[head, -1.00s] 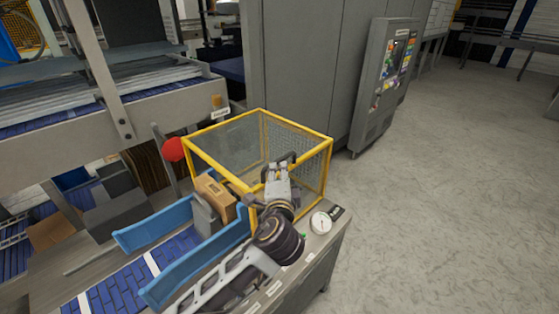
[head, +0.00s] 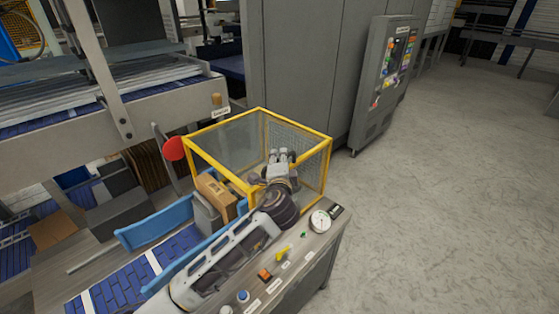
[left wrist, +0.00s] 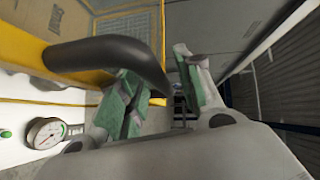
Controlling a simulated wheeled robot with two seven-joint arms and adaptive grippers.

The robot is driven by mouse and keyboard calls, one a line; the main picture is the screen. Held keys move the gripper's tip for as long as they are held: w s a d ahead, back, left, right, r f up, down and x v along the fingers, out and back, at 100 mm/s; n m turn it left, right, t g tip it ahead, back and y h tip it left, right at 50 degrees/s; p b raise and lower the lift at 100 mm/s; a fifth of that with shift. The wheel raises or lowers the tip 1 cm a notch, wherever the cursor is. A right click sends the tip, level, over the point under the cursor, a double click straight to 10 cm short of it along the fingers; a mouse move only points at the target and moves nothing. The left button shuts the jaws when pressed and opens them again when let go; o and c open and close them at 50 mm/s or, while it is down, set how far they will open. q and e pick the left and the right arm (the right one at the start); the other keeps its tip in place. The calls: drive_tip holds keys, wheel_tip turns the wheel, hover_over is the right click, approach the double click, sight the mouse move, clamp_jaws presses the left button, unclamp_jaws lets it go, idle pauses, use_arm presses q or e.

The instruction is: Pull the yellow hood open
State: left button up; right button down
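The yellow hood (head: 223,124) is a yellow-framed box with see-through and mesh panels, standing shut-looking over the end of the conveyor. Its yellow edge and black curved handle (left wrist: 105,52) show large in the left wrist view. My left gripper (head: 283,154) is at the hood's near side in the head view. In the left wrist view its green-padded fingers (left wrist: 160,88) are apart, with the handle's curved end reaching into the gap between them. I cannot tell whether the handle touches a finger. In the head view the gripper and wrist hide most of the handle. My right gripper is not in view.
A cardboard box (head: 215,190) sits by the hood's left side, between blue guide rails (head: 155,225). A panel with a gauge (head: 320,221) and buttons (head: 265,274) lies below my left arm. A grey control cabinet (head: 380,85) stands behind. The floor at right is clear.

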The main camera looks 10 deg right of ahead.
use_arm(q)
drive_tip(key=shift+w, duration=0.15)
clamp_jaws()
idle(0.4)
